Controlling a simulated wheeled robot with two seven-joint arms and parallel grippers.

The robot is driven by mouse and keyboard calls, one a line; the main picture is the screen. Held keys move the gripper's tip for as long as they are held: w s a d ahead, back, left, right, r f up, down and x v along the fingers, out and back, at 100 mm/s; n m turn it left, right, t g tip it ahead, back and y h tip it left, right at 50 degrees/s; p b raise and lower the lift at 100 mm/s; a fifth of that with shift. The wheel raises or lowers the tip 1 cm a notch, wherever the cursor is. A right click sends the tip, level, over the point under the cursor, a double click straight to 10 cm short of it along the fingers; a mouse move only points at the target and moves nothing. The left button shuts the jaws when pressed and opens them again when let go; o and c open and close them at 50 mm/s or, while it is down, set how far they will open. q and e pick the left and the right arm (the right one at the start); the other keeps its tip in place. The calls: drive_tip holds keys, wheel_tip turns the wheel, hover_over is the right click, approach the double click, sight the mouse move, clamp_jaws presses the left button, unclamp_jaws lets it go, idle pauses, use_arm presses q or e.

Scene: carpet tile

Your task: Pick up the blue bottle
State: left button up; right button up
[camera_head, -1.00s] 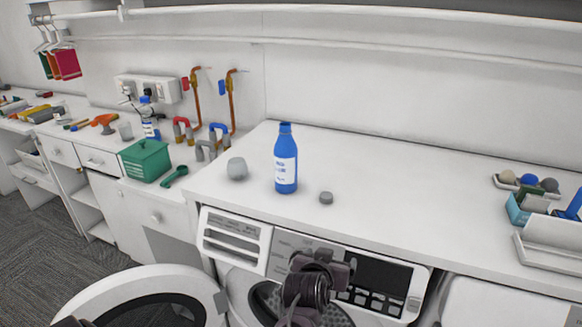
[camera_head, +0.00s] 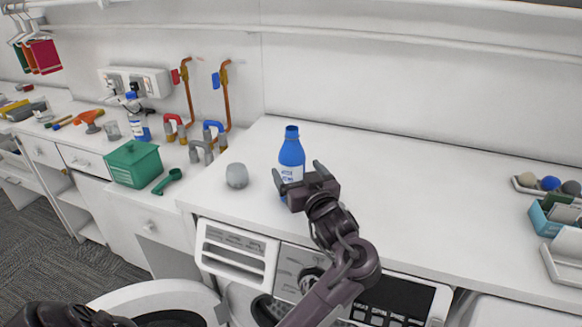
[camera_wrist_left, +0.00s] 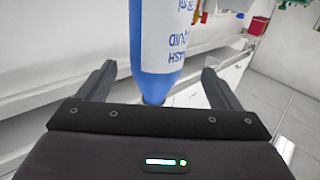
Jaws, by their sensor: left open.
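The blue bottle (camera_head: 291,152) with a white label stands upright on the white countertop above the washing machine. My left gripper (camera_head: 297,169) is open, at the bottle's front, and hides its lower part. In the left wrist view the bottle (camera_wrist_left: 157,50) appears upside down, in line with the gap between the two spread fingers of the gripper (camera_wrist_left: 158,69). I see gaps on both sides, so the fingers are not closed on it. My right gripper is not in view.
A grey rounded object (camera_head: 237,176) stands left of the bottle. A green box (camera_head: 133,164) and green scoop (camera_head: 167,181) lie on the lower left counter. Trays (camera_head: 550,187) sit at the far right. The countertop (camera_head: 430,195) between is clear. The washer door (camera_head: 150,300) is open below.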

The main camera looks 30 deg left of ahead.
sight(297, 168)
use_arm(q)
drive_tip(key=p+x, duration=0.1)
drive_tip(key=x, duration=0.1)
drive_tip(key=shift+w+a+r, duration=0.1)
drive_tip(key=shift+w+a, duration=0.05)
drive_tip(key=shift+w, duration=0.15)
drive_tip(key=shift+w+a+f+p, duration=0.25)
drive_tip(key=shift+w+a+p, duration=0.25)
drive_tip(key=shift+a, duration=0.2)
drive_tip(key=shift+w+a+f, duration=0.2)
drive_tip(key=shift+w+a, duration=0.2)
drive_tip(key=shift+a, duration=0.15)
drive_tip(key=c, duration=1.3)
drive_tip(key=shift+r, duration=0.1)
drive_tip(key=shift+c, duration=0.6)
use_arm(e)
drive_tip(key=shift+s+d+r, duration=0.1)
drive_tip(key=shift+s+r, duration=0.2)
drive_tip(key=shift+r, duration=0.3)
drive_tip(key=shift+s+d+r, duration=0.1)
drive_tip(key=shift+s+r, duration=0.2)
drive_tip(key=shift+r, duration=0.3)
use_arm(q)
drive_tip(key=shift+r, duration=0.1)
